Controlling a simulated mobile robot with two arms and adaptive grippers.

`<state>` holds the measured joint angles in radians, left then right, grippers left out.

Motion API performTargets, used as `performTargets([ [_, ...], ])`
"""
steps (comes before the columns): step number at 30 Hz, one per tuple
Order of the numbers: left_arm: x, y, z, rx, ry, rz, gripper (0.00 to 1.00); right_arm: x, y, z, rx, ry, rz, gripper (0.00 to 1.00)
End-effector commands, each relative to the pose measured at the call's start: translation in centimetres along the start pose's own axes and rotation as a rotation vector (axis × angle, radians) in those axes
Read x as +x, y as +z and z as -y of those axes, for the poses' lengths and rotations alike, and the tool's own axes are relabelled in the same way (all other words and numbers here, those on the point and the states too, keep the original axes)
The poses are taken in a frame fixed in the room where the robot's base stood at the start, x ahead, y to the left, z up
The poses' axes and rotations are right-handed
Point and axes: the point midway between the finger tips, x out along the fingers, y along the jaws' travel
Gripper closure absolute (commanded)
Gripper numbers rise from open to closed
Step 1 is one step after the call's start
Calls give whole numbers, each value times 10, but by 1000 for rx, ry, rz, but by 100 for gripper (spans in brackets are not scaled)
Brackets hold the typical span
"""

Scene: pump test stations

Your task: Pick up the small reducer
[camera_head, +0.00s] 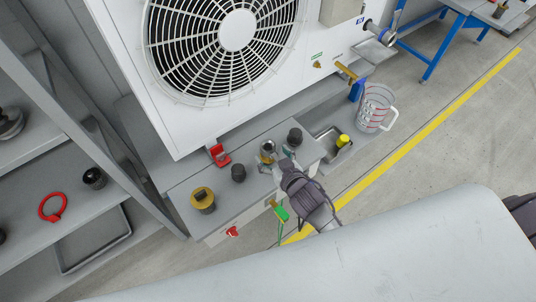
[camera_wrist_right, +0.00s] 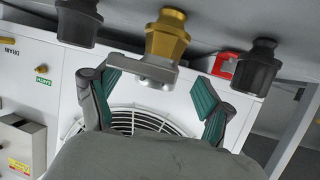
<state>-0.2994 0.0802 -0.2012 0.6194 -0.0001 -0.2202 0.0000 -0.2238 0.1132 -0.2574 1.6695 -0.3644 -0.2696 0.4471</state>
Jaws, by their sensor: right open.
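A small brass-coloured fitting with a silvery flanged end (camera_head: 267,147) stands on the grey bench top, and it fits the small reducer best. It also shows in the right wrist view (camera_wrist_right: 167,38), which is upside down. My right gripper (camera_head: 276,160) is open and empty at the near side of this fitting. Any contact is not visible. My left gripper is not in view.
Dark fittings stand on either side, one left (camera_head: 238,173) and one right (camera_head: 295,136). A larger brass-topped fitting (camera_head: 202,200) and a red part (camera_head: 219,155) are further left. A tray (camera_head: 325,139) and a measuring jug (camera_head: 374,108) are right. A white fan unit (camera_head: 190,125) rises behind.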

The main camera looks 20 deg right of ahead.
Motion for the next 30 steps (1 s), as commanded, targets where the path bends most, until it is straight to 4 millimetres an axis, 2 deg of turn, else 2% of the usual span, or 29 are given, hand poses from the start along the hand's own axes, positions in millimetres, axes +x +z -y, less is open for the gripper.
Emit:
performTargets([
  [3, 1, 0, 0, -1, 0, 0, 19, 18, 0, -1, -2, 0, 0, 20],
  [6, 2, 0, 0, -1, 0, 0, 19, 24, 0, -1, -1, 0, 0, 20],
  [13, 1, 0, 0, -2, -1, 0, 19, 25, 0, -1, -1, 0, 1, 20],
  [23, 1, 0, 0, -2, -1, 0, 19, 25, 0, -1, -1, 0, 1, 73],
  [30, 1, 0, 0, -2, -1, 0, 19, 25, -2, 0, -1, -1, -4, 75],
])
